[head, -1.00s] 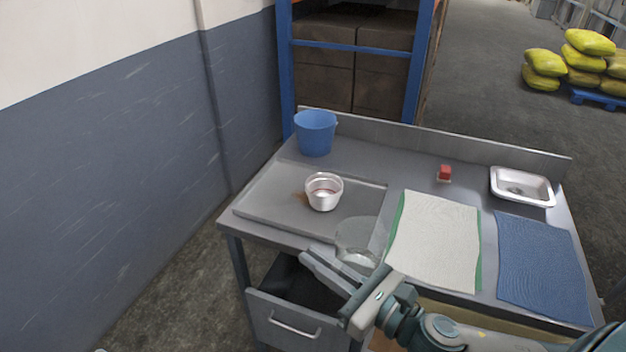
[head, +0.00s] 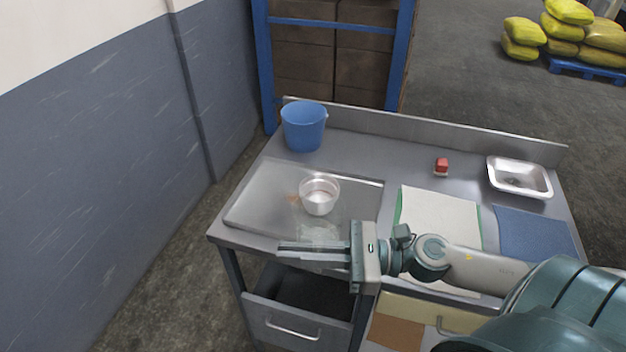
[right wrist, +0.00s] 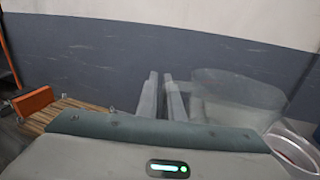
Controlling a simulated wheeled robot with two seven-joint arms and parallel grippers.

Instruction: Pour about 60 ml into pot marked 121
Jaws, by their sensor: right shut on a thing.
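A small pale pot (head: 319,205) with reddish contents or marking stands on the grey tray at the left of the table. No number on it is legible. My right gripper (head: 281,251) is in front of the pot, at the tray's front edge, shut on a clear see-through vessel (head: 319,232). The vessel is faint, so its tilt and contents cannot be told in the head view. In the right wrist view the vessel (right wrist: 238,98) is beside the fingers, with the pot's rim (right wrist: 293,148) at the lower right. My left gripper is out of view.
The grey tray (head: 262,185) has a brown stain by the pot. A blue bucket (head: 304,128) stands behind it. An open drawer (head: 295,322) is below.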

